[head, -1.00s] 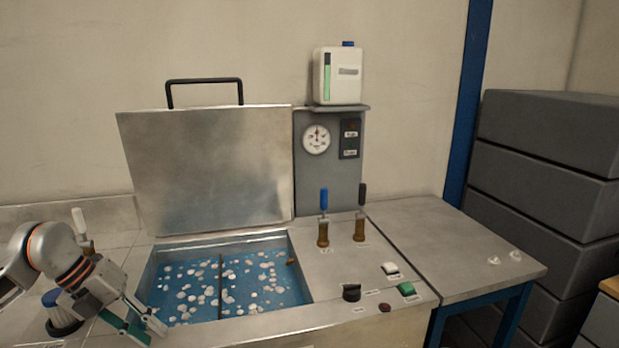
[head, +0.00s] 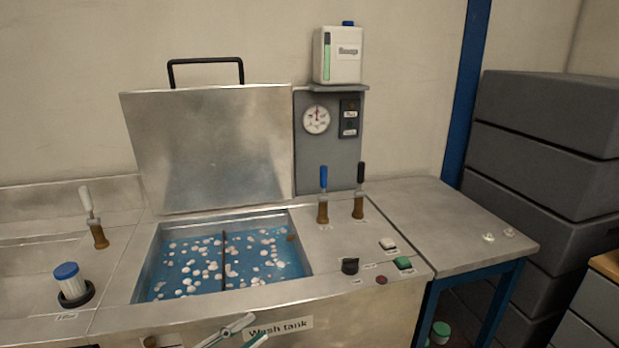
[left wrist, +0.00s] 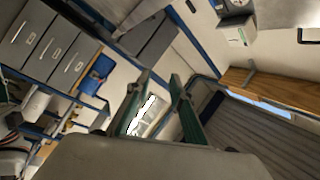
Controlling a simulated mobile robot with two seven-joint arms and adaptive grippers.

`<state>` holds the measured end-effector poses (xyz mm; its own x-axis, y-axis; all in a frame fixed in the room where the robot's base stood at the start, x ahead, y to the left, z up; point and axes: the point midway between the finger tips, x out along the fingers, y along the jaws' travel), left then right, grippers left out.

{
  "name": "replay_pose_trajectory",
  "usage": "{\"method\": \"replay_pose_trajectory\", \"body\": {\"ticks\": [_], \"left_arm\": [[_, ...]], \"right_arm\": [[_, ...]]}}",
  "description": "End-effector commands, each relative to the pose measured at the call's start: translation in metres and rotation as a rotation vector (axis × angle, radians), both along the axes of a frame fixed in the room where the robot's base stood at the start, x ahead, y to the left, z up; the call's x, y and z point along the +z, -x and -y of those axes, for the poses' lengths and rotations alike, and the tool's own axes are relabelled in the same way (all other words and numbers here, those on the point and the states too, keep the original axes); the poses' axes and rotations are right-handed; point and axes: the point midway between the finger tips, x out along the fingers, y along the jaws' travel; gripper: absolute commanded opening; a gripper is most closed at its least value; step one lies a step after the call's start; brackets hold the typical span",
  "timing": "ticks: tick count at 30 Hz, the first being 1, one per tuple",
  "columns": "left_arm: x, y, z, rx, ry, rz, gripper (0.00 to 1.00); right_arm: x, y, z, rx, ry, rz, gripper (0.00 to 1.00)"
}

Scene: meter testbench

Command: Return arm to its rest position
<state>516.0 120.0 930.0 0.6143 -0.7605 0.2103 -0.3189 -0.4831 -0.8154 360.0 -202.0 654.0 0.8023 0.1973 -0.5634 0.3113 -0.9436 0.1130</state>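My left gripper (head: 254,328) shows at the bottom edge of the head view, in front of the tank's front face and below its rim. In the left wrist view its two green-padded fingers (left wrist: 160,80) stand apart with nothing held between them. Most of the left arm is out of the head view. My right gripper is in neither view.
The wash tank (head: 146,278) is open, its lid (head: 210,150) raised, with blue liquid and pale floating bits inside. A blue-capped filter (head: 72,284) and white-handled valve (head: 92,218) stand left. Blue and black levers (head: 323,180) stand right. Grey crates (head: 545,120) are stacked right.

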Motion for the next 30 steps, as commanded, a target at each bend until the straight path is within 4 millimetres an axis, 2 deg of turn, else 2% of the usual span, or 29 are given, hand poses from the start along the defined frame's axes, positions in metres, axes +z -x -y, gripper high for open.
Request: {"method": "replay_pose_trajectory", "body": {"ticks": [5, 6, 9, 12, 15, 18, 21, 30], "left_arm": [[-0.088, 0.014, -0.044, 0.344, 0.207, -0.378, 0.22], [-0.112, 0.023, -0.054, 0.413, 0.235, -0.47, 0.22], [-0.169, 0.054, -0.071, 0.547, 0.282, -0.683, 0.22], [-0.215, 0.091, -0.079, 0.641, 0.304, -0.862, 0.22], [-0.247, 0.123, -0.082, 0.698, 0.317, -0.998, 0.22], [-0.266, 0.144, -0.082, 0.729, 0.323, -1.084, 0.22], [-0.274, 0.155, -0.082, 0.742, 0.325, -1.123, 0.22], [-0.276, 0.157, -0.082, 0.744, 0.323, -1.129, 0.22]], "right_arm": [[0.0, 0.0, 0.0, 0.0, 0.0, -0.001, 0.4], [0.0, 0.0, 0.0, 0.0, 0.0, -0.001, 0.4], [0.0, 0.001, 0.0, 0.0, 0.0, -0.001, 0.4], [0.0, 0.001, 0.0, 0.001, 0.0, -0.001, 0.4], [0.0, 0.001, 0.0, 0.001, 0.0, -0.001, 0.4], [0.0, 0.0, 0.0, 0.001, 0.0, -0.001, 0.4], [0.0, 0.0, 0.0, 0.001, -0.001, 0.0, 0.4], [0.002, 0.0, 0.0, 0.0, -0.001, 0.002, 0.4]]}}
